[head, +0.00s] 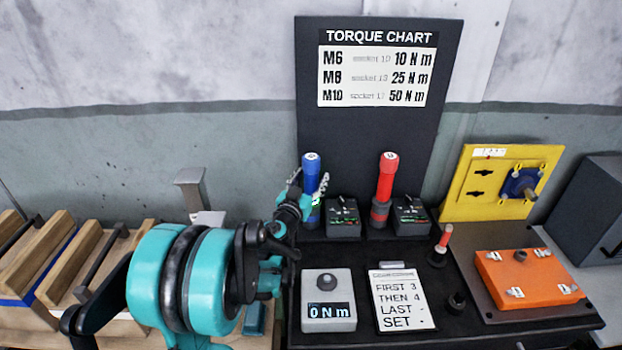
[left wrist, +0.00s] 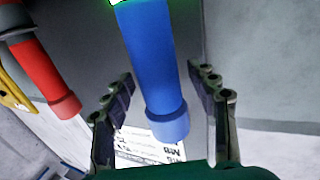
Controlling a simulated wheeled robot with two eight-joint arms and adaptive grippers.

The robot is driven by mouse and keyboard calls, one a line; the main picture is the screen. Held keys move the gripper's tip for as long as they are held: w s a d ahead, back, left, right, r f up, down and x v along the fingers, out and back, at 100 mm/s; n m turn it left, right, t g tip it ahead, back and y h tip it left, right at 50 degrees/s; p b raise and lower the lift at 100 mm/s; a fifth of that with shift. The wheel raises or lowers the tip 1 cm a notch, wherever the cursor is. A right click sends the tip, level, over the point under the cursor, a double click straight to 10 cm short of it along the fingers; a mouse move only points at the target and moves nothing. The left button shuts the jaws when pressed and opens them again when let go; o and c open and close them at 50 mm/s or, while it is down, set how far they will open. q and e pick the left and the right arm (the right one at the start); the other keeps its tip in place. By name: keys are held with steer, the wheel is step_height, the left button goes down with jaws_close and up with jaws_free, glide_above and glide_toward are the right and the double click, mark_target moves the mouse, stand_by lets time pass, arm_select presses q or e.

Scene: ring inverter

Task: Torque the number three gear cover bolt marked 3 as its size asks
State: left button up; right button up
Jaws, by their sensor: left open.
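The orange gear cover (head: 530,279) sits on a dark plate at the right, with small white tags near its bolts; which tag reads 3 is too small to tell. A blue-handled torque wrench (head: 311,180) stands upright behind the black tray. My left gripper (head: 298,192) is open at it. In the left wrist view the blue handle (left wrist: 152,75) lies between the two open fingers (left wrist: 160,110), with gaps on both sides. A red-handled torque wrench (head: 385,185) stands to its right. The torque chart (head: 377,75) lists M6 10, M8 25 and M10 50 N m. My right gripper is not in view.
A grey tester (head: 329,301) reads 0 N m. A card (head: 402,299) reads FIRST 3 THEN 4 LAST. Dark setting boxes (head: 343,219) stand beside the wrenches. A small red-handled tool (head: 442,243) and a yellow panel (head: 497,184) are further right. Wooden boxes (head: 75,255) are at left.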

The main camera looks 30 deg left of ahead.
arm_select(q)
steer(key=shift+s, duration=0.1)
steer(key=s+d, duration=0.2)
steer(key=s, duration=0.9)
steer(key=shift+s, duration=0.3)
